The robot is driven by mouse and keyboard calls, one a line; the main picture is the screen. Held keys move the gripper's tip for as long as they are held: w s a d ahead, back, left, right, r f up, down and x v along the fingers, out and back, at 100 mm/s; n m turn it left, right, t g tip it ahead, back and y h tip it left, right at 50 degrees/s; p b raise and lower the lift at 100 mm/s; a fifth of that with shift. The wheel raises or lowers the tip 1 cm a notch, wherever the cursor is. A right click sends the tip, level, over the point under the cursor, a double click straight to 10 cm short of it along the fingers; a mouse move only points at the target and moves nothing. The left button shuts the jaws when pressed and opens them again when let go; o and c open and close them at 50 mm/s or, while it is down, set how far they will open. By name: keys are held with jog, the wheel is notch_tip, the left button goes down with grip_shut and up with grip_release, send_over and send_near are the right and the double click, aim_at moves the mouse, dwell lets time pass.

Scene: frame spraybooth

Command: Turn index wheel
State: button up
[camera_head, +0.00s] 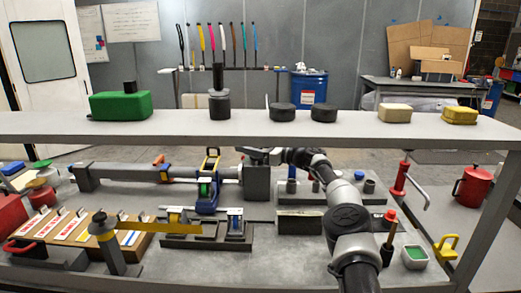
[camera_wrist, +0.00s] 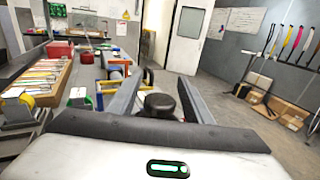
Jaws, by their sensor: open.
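My gripper (camera_wrist: 161,74) is open, its two fingers pointing left along the bench. A dark round knob-like part (camera_wrist: 159,103) shows between the fingers in the wrist view; I cannot tell whether they touch it, or whether it is the index wheel. In the head view my arm reaches over the bench from the front right, and my gripper is at the grey block (camera_head: 257,184), largely hidden. A long grey device (camera_head: 125,173) runs left from there. A blue frame (camera_head: 208,200) with a green part stands beside the block. No index wheel is clearly identifiable.
A raised shelf (camera_head: 250,129) crosses above the bench, bearing a green box (camera_head: 120,105) and several dark and yellow items. A wooden rack (camera_head: 75,232) and a grey post (camera_head: 105,240) stand at left. A red-handled tool (camera_head: 400,180) and red can (camera_head: 472,186) are at right.

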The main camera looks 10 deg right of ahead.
jog(key=v, duration=1.7)
jog(key=shift+s, duration=0.2)
jog(key=shift+o, duration=0.2)
jog(key=shift+d, duration=0.1)
